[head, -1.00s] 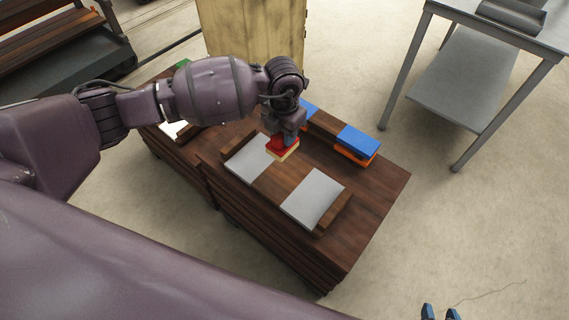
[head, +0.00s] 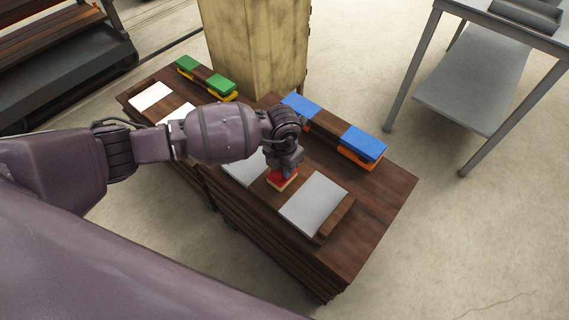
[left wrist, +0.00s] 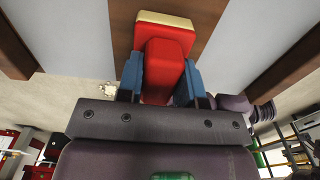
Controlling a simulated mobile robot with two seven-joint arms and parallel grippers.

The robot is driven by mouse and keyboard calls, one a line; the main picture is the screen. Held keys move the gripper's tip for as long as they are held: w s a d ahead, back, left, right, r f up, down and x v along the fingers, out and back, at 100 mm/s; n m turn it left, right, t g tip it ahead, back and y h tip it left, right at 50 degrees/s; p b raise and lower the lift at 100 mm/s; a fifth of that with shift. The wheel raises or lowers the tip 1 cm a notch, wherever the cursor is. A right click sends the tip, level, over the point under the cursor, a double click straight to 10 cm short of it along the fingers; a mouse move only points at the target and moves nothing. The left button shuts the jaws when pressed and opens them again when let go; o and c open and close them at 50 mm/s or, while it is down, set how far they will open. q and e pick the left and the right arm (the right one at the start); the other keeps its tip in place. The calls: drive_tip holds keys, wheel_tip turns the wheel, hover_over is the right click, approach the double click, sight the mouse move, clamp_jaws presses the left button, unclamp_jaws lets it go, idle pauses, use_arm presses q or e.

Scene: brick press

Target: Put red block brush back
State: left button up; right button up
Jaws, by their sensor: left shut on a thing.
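The red block brush (head: 280,182), a red block with a cream underside, is in my left gripper (head: 284,170). In the left wrist view, the two blue fingers of that gripper (left wrist: 163,78) are shut on the red handle of the brush (left wrist: 165,48). The brush is at the wooden strip between two grey plates on the dark wooden table (head: 385,200). I cannot tell whether its underside touches the wood. My right gripper is out of view.
A grey plate (head: 313,203) lies right of the brush; another (head: 240,170) is partly behind my arm. Blue-topped blocks (head: 363,142) (head: 301,105) sit along the far side. Green blocks (head: 221,82) are on a second table. A metal table (head: 470,90) stands right.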

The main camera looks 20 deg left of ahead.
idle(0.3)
use_arm(q)
drive_tip(key=o, duration=0.4)
drive_tip(key=shift+f, duration=0.15)
drive_tip(key=o, duration=0.4)
